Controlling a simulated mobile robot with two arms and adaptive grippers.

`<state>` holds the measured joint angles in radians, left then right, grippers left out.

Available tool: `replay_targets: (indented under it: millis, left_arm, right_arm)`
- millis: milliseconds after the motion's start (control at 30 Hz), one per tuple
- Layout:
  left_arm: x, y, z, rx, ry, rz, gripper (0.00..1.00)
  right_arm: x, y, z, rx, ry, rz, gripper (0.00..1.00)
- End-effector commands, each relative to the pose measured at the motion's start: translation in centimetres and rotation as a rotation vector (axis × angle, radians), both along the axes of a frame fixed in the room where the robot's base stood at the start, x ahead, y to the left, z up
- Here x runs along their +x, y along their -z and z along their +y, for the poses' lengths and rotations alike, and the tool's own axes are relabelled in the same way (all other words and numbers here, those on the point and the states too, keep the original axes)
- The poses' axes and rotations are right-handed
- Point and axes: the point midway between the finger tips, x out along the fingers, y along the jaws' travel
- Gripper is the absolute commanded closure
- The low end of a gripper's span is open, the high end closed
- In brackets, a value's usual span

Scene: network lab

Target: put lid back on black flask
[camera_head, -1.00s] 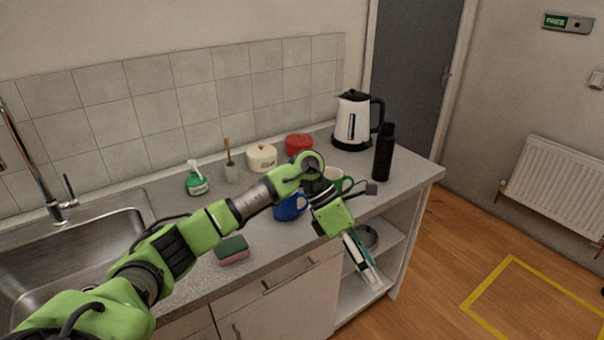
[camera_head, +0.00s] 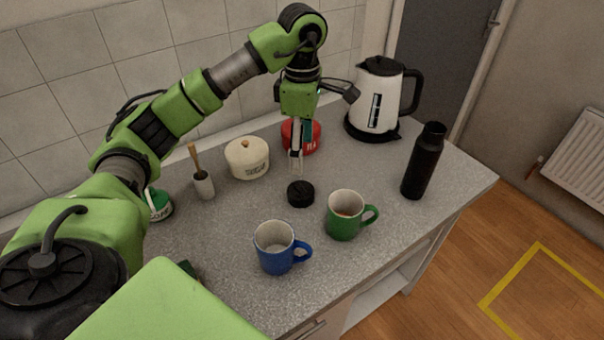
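The black flask (camera_head: 423,163) stands upright near the right end of the counter. A round black lid (camera_head: 300,194) lies on the counter, left of the flask and behind the mugs. My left gripper (camera_head: 297,172) points down just above and behind the lid, with its fingertips close to it. Its fingers overlap in this view, so I cannot tell how far apart they are; nothing shows between them. Whether the fingertips touch the lid is unclear. My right gripper is not in view.
A green mug (camera_head: 345,222) and a blue mug (camera_head: 272,255) stand in front of the lid. Behind are a cream pot (camera_head: 247,163), a red pot (camera_head: 313,137) and a white kettle (camera_head: 375,102). The counter between lid and flask is mostly clear.

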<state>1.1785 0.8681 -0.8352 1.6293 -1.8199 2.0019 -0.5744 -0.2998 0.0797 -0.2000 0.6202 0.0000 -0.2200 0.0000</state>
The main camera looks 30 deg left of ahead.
Motion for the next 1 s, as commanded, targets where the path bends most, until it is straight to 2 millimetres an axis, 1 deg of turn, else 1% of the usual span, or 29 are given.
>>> replay_targets:
  millis: [367,467,700,800,900,1000]
  left_arm:
    - [0.0,0.2,0.0,0.001,-0.001,0.001,0.33]
    - [-0.1,1.4,0.0,-0.001,-0.001,0.005,0.33]
    - [-0.2,6.1,0.1,0.0,-0.001,0.006,0.33]
    - [-0.1,7.5,0.0,-0.001,-0.001,0.004,0.33]
    - [-0.1,8.3,0.0,-0.001,-0.001,0.002,0.33]
    - [0.0,8.7,0.0,-0.001,-0.001,0.0,0.33]
  right_arm:
    - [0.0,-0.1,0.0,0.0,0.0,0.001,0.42]
    - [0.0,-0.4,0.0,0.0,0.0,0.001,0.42]
    - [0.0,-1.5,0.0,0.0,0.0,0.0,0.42]
    - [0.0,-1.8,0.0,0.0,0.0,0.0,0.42]
    - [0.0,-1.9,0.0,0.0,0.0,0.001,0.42]
    - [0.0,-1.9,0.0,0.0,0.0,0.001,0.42]
